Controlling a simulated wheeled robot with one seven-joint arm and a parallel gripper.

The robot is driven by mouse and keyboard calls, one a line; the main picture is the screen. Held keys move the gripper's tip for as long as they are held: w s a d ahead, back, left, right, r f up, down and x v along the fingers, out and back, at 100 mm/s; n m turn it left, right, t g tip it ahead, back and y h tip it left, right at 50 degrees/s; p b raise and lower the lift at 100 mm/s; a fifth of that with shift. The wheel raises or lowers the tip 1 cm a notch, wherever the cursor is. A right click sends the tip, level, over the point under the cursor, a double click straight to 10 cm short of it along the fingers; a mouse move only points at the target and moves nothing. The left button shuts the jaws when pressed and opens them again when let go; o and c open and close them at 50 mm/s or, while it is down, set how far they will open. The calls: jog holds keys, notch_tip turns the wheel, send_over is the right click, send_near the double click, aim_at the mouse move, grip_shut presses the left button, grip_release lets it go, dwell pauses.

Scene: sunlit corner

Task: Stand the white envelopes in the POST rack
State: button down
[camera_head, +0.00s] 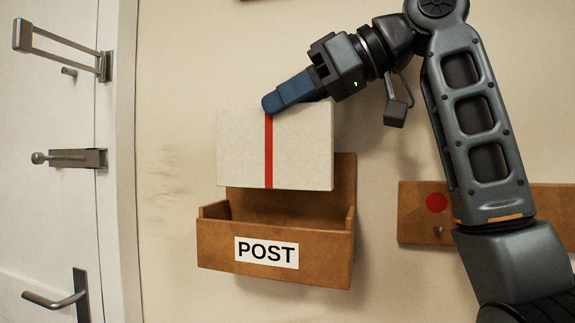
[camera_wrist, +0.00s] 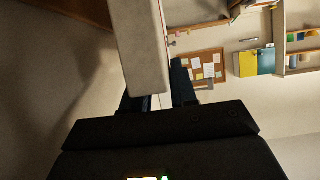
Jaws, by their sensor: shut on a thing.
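A white envelope (camera_head: 240,148) with a vertical red stripe is held upright above the brown wooden POST rack (camera_head: 215,245). My gripper (camera_head: 268,105) has its blue fingers shut on the envelope's top edge near the stripe. In the wrist view the envelope (camera_wrist: 142,45) shows edge-on between my gripper's fingers (camera_wrist: 160,98). The envelope's lower edge overlaps the rack's back board in the head view. It appears to be above the rack's front wall. No other envelope shows, and the rack's inside is only partly visible.
A white door (camera_head: 45,215) with latches and a handle (camera_head: 55,302) is at the left. A wooden board (camera_head: 412,205) with a red dot and a peg is on the wall at the right. A pinboard (camera_wrist: 203,62) and shelves (camera_wrist: 302,45) show in the wrist view.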

aim_at(333, 119)
jog(key=shift+s+f, duration=0.1)
jog(key=shift+f, duration=3.55)
jog(key=c, duration=0.9)
grip_release()
jog(key=shift+r, duration=0.2)
jog(key=p+v, duration=0.2)
jog(key=v, duration=0.3)
jog(key=r+p+v, duration=0.1)
jog(key=p+v, duration=0.2)
jog(key=v, duration=0.3)
jog(key=shift+a, duration=0.15)
jog(key=shift+s+d+r, duration=0.15)
jog(key=shift+s+d, duration=0.05)
jog(key=shift+d, duration=0.35)
